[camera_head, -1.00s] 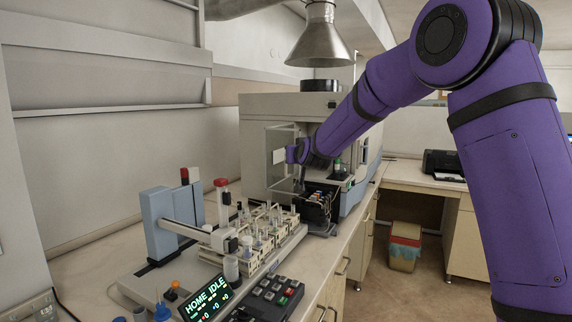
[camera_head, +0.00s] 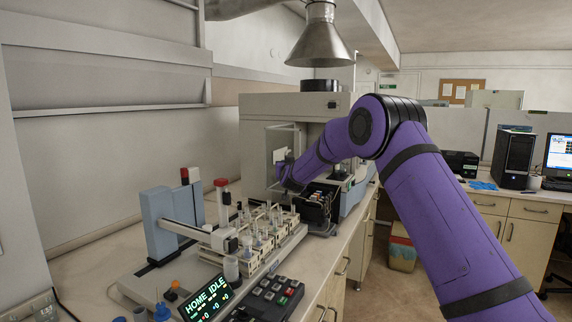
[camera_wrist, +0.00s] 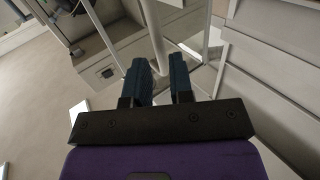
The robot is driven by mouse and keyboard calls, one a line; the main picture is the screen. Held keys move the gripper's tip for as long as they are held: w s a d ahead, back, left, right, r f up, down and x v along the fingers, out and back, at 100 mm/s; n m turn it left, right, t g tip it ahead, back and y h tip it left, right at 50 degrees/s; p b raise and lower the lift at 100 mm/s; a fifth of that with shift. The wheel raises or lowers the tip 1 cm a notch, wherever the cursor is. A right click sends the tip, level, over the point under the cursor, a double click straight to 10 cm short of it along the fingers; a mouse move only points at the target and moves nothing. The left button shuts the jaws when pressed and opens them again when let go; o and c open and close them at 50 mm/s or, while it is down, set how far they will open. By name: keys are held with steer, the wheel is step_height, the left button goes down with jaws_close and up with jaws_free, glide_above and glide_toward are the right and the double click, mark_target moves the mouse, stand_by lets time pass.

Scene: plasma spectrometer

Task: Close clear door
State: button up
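The clear door (camera_head: 283,142) is a thin-framed transparent panel standing open at the front of the large grey spectrometer (camera_head: 257,108). My gripper (camera_head: 281,170) is at the door's lower part in the head view, its fingers small and partly hidden by my wrist. In the wrist view, my gripper's (camera_wrist: 160,70) two dark blue fingers are apart with a gap between them. A pale bar (camera_wrist: 154,35) of what looks like the door frame runs toward that gap. I cannot tell whether the fingers touch it.
An autosampler (camera_head: 166,225) with racks of vials stands on the bench in front of the spectrometer. A dark tube holder (camera_head: 318,208) sits just below my wrist. A metal exhaust hood (camera_head: 319,38) hangs above. Open floor lies to the right of the bench.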

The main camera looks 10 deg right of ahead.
steer(key=shift+w+d, duration=0.15)
steer(key=shift+w, duration=1)
steer(key=shift+w+d, duration=0.15)
steer(key=shift+w, duration=0.95)
jaws_close()
